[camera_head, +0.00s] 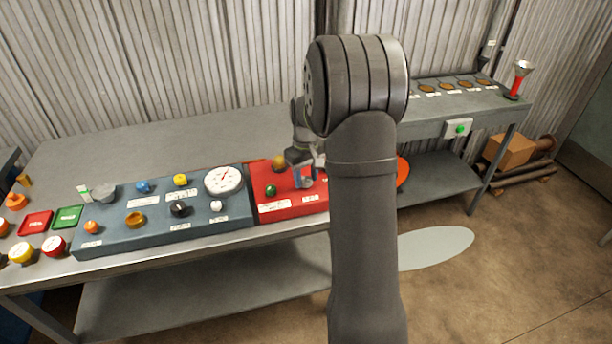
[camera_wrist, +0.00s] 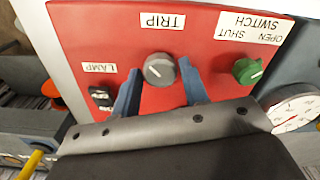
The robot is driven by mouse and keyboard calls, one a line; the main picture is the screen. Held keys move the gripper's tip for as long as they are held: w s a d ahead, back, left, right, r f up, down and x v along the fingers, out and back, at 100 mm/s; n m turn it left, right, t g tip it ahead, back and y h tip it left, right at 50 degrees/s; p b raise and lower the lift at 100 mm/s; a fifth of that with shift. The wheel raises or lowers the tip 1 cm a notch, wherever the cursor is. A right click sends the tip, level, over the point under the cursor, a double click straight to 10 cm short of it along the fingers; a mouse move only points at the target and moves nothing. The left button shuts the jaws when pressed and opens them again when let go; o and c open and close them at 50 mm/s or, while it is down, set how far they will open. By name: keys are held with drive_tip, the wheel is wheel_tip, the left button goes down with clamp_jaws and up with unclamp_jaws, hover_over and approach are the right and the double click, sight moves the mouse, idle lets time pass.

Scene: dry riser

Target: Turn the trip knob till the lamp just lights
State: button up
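The trip knob (camera_wrist: 158,69) is a round grey knob with a pale pointer mark, below its TRIP label on the red panel (camera_wrist: 205,45). The lamp (camera_wrist: 101,97), beside its LAMP label, looks dark. My gripper (camera_wrist: 158,74) has its two blue fingers on either side of the knob, with a small gap showing at each side. It looks open, and I cannot tell whether either finger touches the knob. In the head view my gripper (camera_head: 304,177) is over the red panel (camera_head: 276,209); my arm hides the panel's right part, and the knob cannot be made out.
A green open/shut switch (camera_wrist: 247,70) is close beside the right finger. A white dial gauge (camera_head: 223,180) and several knobs sit on the blue-grey panel (camera_head: 150,222) to the left. The bench's back left (camera_head: 130,150) is clear.

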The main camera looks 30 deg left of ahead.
sight(306, 179)
drive_tip(key=c, duration=0.6)
drive_tip(key=shift+o, duration=0.2)
drive_tip(key=shift+m, duration=0.5)
drive_tip(key=o, duration=1)
wheel_tip(306, 179, up, 17)
drive_tip(key=shift+r, duration=0.2)
drive_tip(key=shift+f, duration=0.1)
